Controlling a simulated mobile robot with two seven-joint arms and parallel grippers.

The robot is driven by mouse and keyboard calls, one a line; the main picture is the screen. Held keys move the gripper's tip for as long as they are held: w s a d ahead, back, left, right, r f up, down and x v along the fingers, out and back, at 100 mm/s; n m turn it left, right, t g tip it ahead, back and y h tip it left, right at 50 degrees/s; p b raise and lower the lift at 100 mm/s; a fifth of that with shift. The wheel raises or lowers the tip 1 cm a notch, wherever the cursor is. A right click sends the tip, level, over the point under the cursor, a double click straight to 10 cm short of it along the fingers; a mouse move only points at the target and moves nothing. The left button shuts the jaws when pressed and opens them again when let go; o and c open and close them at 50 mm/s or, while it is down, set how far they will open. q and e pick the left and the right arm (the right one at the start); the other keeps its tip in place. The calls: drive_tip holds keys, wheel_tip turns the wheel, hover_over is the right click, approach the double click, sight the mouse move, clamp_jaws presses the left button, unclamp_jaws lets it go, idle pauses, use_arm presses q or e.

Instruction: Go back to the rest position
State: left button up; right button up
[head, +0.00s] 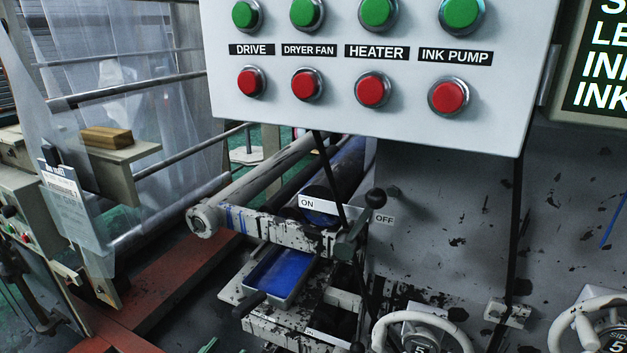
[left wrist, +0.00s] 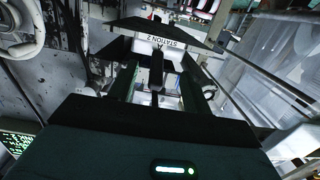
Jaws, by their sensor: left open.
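My left gripper (left wrist: 160,64) shows in the left wrist view, with its two dark fingers apart. I see nothing held between them. Beyond the fingers is a white label reading "STATION 2" (left wrist: 160,42), upside down in this view; the distance to it is hard to tell. Neither gripper can be made out in the head view. My right gripper is in neither view.
A control panel (head: 375,121) with green and red buttons fills the head view's top. Below it are an ON/OFF lever (head: 375,198), a blue ink tray (head: 287,298), rollers (head: 262,172) and white handwheels (head: 420,317). Clear film (head: 140,55) hangs at left.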

use_arm(q)
drive_tip(key=s+f+g+y, duration=0.1)
drive_tip(key=s+f+g, duration=0.2)
drive_tip(key=s+f, duration=0.7)
drive_tip(key=s+a+f+n+g+y, duration=0.1)
drive_tip(key=s+f+g, duration=0.3)
drive_tip(key=s+f, duration=0.7)
drive_tip(key=s+y, duration=0.1)
drive_tip(key=s, duration=0.5)
drive_tip(key=shift+n+y+p, duration=0.3)
drive_tip(key=shift+p, duration=0.1)
drive_tip(key=shift+c, duration=0.8)
